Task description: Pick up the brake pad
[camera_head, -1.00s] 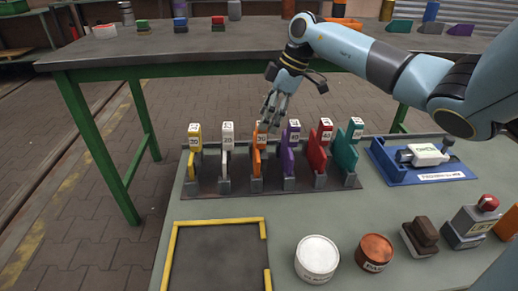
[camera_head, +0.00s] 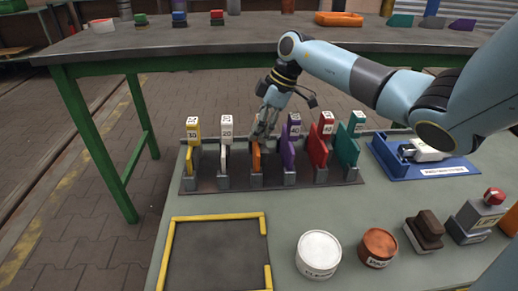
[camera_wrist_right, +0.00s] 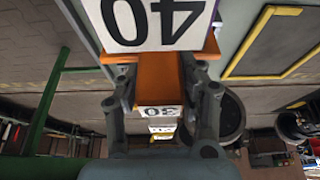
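My right gripper (camera_head: 262,136) is down at the top of the orange plate (camera_head: 257,157), third from the left in a dark rack (camera_head: 210,183). It hides that plate's label. In the right wrist view, orange (camera_wrist_right: 162,80) shows between my two fingers, close to both; I cannot tell whether they press on it. A large upside-down "40" label (camera_wrist_right: 155,22) is near the camera. No item is clearly marked as the brake pad; a dark brown block (camera_head: 424,232) stands at the right. My left gripper is not in view.
Yellow (camera_head: 193,130), white (camera_head: 226,130), purple (camera_head: 290,140), red (camera_head: 320,145) and teal (camera_head: 349,140) plates flank the orange one closely. A blue tray (camera_head: 430,170), a white tin (camera_head: 318,254), a brown tin (camera_head: 377,247) and an empty yellow-edged area (camera_head: 220,255) are nearby.

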